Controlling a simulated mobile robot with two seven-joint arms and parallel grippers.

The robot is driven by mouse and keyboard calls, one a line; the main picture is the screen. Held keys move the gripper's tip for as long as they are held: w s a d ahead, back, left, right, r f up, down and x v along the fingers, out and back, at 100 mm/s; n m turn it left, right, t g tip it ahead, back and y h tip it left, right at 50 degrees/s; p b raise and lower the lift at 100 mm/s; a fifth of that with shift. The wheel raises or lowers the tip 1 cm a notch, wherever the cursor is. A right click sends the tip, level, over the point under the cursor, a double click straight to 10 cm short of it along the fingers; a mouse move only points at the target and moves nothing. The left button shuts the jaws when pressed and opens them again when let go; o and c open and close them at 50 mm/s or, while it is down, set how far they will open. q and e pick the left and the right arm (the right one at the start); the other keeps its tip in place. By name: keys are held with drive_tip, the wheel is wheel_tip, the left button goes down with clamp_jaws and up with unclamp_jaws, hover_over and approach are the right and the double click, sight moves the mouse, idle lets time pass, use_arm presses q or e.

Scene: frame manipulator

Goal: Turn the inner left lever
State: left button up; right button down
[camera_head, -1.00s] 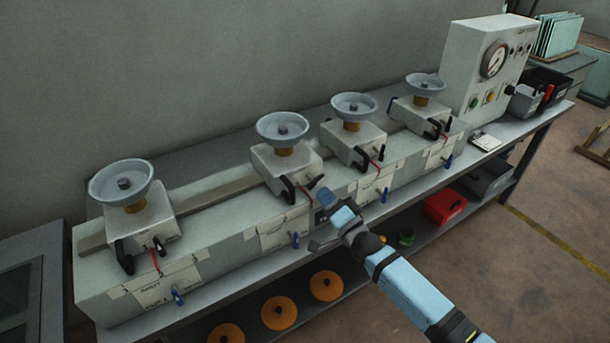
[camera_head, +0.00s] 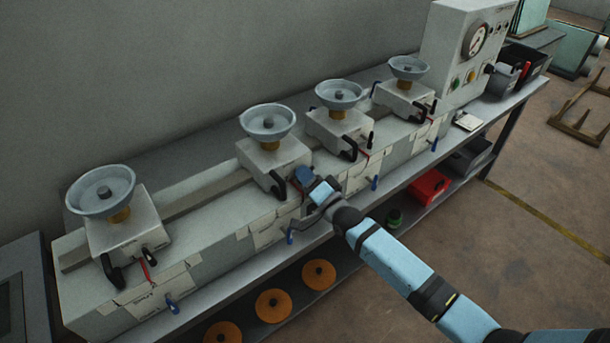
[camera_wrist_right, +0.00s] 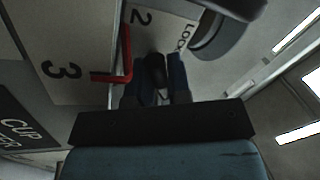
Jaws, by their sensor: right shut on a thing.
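The second white unit from the left (camera_head: 268,153) carries a grey-blue handwheel (camera_head: 267,121) and a curved black lever (camera_head: 278,190) on its front left. My right gripper (camera_head: 303,176) is at that unit's front right and hides most of the part there. In the right wrist view, its blue fingers (camera_wrist_right: 155,86) are closed around the end of a short black lever (camera_wrist_right: 154,66). A curved black handle (camera_wrist_right: 226,32) and a red rod (camera_wrist_right: 124,55) show on either side, apart from the fingers. Labels reading "2" and "LOCK" are beyond. My left gripper is out of view.
Similar units stand on the rail to the left (camera_head: 125,230) and right (camera_head: 337,130). A white gauge box (camera_head: 455,65) stands at the far right end. Orange discs (camera_head: 273,304) and a red bin (camera_head: 429,186) sit on the lower shelf. The floor in front is clear.

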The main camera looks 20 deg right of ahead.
drive_tip(key=shift+n, duration=0.6)
drive_tip(key=shift+n+g+y, duration=0.3)
drive_tip(key=shift+n+y, duration=0.2)
drive_tip(key=shift+n, duration=0.7)
drive_tip(key=n, duration=0.3)
drive_tip(key=shift+r+g+y, duration=0.1)
drive_tip(key=shift+g+y, duration=0.3)
drive_tip(key=n+g, duration=0.1)
drive_tip(key=n, duration=0.5)
drive_tip(key=shift+p, duration=0.4)
drive_tip(key=shift+n, duration=0.6)
drive_tip(key=c, duration=1.4)
unclamp_jaws()
drive_tip(key=shift+o, duration=0.2)
drive_tip(key=shift+w+a, duration=0.1)
